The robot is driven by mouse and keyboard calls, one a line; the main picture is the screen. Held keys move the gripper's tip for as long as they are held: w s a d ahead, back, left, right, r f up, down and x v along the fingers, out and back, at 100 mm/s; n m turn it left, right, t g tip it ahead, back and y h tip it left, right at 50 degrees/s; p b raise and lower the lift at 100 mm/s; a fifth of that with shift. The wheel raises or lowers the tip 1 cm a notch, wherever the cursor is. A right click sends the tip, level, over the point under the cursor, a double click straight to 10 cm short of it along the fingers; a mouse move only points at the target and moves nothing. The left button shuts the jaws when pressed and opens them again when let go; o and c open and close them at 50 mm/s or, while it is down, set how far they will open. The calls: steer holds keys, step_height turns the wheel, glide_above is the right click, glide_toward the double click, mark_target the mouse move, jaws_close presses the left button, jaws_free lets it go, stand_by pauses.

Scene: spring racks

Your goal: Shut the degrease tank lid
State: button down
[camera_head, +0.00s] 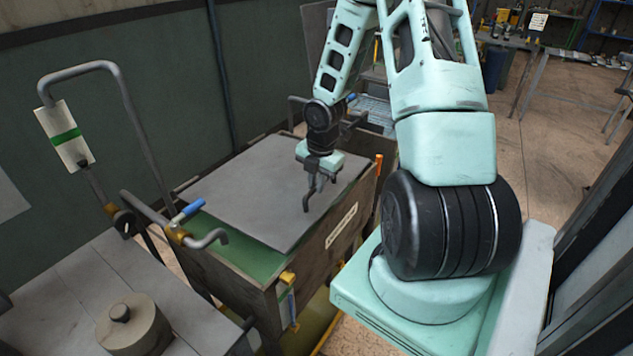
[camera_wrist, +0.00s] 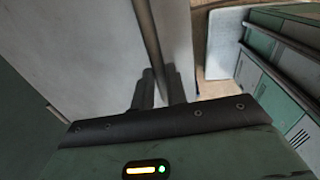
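The tank (camera_head: 340,237) is a brown-walled box in the middle of the head view, with a small label on its right wall that is too small to read. A flat grey lid (camera_head: 245,195) lies over most of its top. A strip of green (camera_head: 229,254) shows along the tank's near left edge, outside the lid. My gripper (camera_head: 312,200) points down over the right part of the lid; whether it touches the lid is unclear. In the wrist view, two dark fingers stand close together before a pale surface (camera_wrist: 90,55) and a dark bar (camera_wrist: 151,40). Nothing is clearly held.
A grey cart or bench (camera_head: 60,290) with a round weight (camera_head: 132,325) stands at near left. A bent pipe frame (camera_head: 122,85) with a green-striped tag (camera_head: 64,135) rises beside the tank. A blue-tipped handle (camera_head: 188,210) lies close to its left corner. Open floor (camera_head: 540,130) lies behind right.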

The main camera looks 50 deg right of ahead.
mark_target(318, 201)
steer(key=f+b, duration=0.1)
steer(key=f, duration=0.1)
steer(key=f+b, duration=0.1)
steer(key=f, duration=0.1)
steer(key=shift+s+b, duration=0.35)
steer(key=shift+s, duration=0.25)
steer(key=c, duration=1.4)
jaws_free()
steer(key=shift+f, duration=0.1)
steer(key=shift+w, duration=0.1)
steer(key=shift+r, duration=0.3)
step_height(318, 201, up, 17)
steer(key=s+p, duration=0.2)
steer(key=p, duration=0.3)
steer(key=shift+d+f, duration=0.1)
